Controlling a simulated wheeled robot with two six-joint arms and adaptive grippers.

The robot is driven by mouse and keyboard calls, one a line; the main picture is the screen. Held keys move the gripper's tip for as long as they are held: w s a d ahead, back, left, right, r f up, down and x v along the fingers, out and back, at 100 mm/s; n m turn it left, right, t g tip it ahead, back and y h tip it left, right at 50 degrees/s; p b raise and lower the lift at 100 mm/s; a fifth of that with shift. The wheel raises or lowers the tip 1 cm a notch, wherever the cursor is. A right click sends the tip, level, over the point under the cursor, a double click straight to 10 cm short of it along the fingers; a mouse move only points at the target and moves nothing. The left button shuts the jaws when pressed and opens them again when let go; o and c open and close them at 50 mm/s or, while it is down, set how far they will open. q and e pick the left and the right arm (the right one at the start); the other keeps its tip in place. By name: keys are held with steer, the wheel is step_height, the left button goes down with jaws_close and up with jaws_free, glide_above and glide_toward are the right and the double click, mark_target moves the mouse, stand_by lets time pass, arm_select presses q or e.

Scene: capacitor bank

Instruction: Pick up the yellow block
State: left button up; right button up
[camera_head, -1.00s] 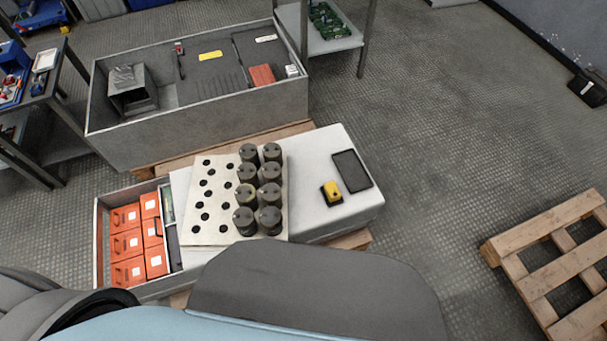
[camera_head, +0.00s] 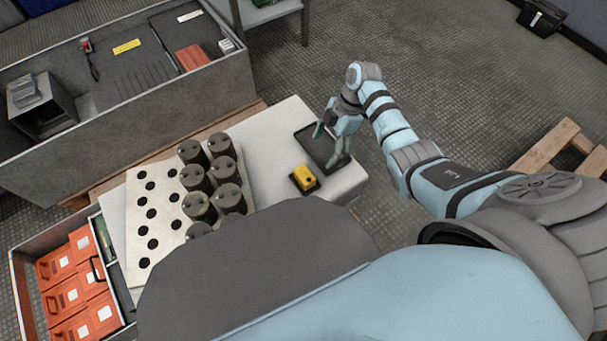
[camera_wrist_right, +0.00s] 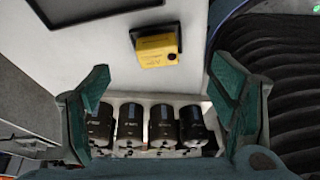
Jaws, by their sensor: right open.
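The yellow block (camera_head: 304,176) sits on a small black base on the white table (camera_head: 270,140), right of the dark capacitors. In the right wrist view the yellow block (camera_wrist_right: 157,50) is at the top middle, beyond the fingertips. My right gripper (camera_head: 331,148) is over the dark flat tray (camera_head: 318,150), just up and right of the block in the head view. In the wrist view its green-lined fingers (camera_wrist_right: 160,85) are wide apart with nothing between them touching. My left gripper is not in view.
Several dark capacitors (camera_head: 222,169) stand in a holed pale board (camera_head: 148,215) left of the block. A drawer with orange boxes (camera_head: 72,285) is at lower left. A large grey bin (camera_head: 190,105) stands behind. A wooden pallet (camera_head: 560,145) lies at right.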

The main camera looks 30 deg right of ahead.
steer(key=r+n, duration=0.2)
steer(key=b, duration=0.3)
glide_toward(306, 174)
step_height(306, 174, down, 3)
steer(key=shift+y, duration=0.3)
steer(key=b+x, duration=0.1)
steer(key=x, duration=0.1)
steer(key=b+x, duration=0.1)
steer(key=x, duration=0.1)
steer(key=b+x, duration=0.2)
steer(key=shift+a+f, duration=0.15)
steer(key=shift+a, duration=0.25)
steer(key=shift+a+f, duration=0.1)
steer(key=shift+f, duration=0.2)
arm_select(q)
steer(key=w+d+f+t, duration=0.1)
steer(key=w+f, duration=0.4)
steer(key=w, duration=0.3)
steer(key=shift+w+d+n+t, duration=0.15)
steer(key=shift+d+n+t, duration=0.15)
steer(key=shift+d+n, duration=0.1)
arm_select(e)
steer(key=shift+r, duration=0.1)
steer(key=c, duration=1.4)
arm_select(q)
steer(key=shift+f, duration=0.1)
arm_select(e)
steer(key=shift+o, duration=0.2)
steer(key=shift+r, duration=0.15)
